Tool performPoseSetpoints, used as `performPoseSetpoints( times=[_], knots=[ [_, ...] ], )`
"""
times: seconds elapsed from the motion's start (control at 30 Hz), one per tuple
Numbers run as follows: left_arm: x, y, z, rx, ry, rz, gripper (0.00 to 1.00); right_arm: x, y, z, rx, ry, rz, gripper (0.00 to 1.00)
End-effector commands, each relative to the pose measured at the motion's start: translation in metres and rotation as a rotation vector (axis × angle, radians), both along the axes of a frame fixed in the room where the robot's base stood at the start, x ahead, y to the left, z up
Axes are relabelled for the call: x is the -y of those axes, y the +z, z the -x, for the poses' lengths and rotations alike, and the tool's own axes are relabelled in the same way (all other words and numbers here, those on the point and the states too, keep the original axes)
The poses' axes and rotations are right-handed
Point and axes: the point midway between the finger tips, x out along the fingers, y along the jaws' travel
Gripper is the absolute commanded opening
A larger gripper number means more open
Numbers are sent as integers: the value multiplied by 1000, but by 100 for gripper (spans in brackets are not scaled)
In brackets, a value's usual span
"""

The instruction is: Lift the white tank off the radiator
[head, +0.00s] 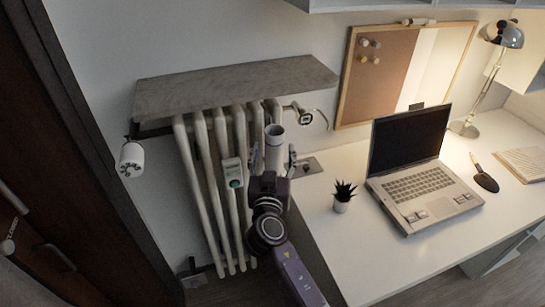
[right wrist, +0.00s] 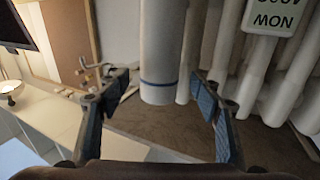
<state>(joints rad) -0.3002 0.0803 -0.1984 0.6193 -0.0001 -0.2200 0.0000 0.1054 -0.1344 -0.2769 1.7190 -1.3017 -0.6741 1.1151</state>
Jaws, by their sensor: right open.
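The white tank (head: 274,143) is a slim upright cylinder with an open top, at the front of the white radiator (head: 202,150) near its right end. In the right wrist view the tank (right wrist: 162,45) shows its lower end with a blue ring. My right gripper (head: 274,162) is open, with one finger on each side of the tank. In the right wrist view the open fingers (right wrist: 160,88) show gaps on both sides of the tank. Whether the tank touches the radiator is hidden. My left gripper is not in view.
A grey shelf (head: 235,85) overhangs the radiator. A green-and-white meter (head: 233,172) is on the ribs left of the gripper. The white desk (head: 365,255) to the right holds a potted plant (head: 342,200) and a laptop (head: 420,185). A white valve knob (head: 131,160) is at the left.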

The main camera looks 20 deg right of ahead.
Motion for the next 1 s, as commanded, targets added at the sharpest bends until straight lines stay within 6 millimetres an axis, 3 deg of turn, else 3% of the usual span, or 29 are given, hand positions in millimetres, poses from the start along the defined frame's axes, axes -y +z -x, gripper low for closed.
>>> performPoseSetpoints(
  times=[0.3, 0.67, 1.0],
  knots=[
    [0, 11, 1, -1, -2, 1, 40, 13, 1, -34, -1, 0, 2, 59],
    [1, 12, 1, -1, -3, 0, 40, 15, -1, -38, -2, 0, 0, 59],
    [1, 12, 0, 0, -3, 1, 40, 15, -1, -38, -2, 0, 0, 24]
  ],
)
